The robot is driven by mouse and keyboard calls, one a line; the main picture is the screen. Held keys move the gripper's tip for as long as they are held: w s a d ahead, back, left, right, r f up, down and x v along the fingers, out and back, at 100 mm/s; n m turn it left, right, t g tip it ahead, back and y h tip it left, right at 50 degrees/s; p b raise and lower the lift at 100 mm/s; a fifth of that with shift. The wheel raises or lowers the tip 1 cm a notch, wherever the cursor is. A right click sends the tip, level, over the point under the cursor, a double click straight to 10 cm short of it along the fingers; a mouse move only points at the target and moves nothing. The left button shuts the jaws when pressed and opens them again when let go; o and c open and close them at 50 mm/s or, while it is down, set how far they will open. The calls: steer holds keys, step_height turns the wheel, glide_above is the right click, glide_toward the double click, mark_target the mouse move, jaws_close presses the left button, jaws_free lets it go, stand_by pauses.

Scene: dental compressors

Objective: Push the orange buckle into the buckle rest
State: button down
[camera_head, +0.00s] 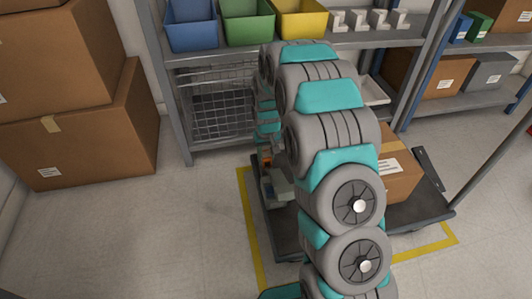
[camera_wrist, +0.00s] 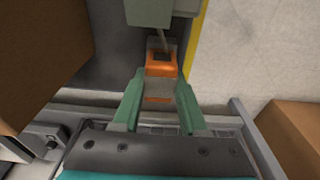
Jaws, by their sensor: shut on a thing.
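The orange buckle (camera_wrist: 160,70) is in the wrist view, between the green fingertips of my gripper (camera_wrist: 161,82), which is shut on it. The buckle has a dark slot in its far part. Beyond it is a grey piece with a thin rod, then a grey-green block (camera_wrist: 160,12) at the top edge, which may be the buckle rest. My arm hides much of this area, and I cannot tell whether buckle and block touch.
A dark flat platform (camera_head: 285,232) carries a cardboard box (camera_head: 398,188) on the right. Yellow floor tape (camera_head: 250,225) runs around it. A shelf with bins (camera_head: 248,22) and a wire basket (camera_head: 222,114) stands behind. Large boxes (camera_head: 80,130) stand left; the left floor is clear.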

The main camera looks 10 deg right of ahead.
stand_by(0.3)
steer(key=shift+c, duration=1.8)
jaws_free()
steer(key=r, duration=0.5)
steer(key=s+r+p, duration=0.1)
steer(key=r, duration=0.1)
steer(key=shift+r, duration=0.35)
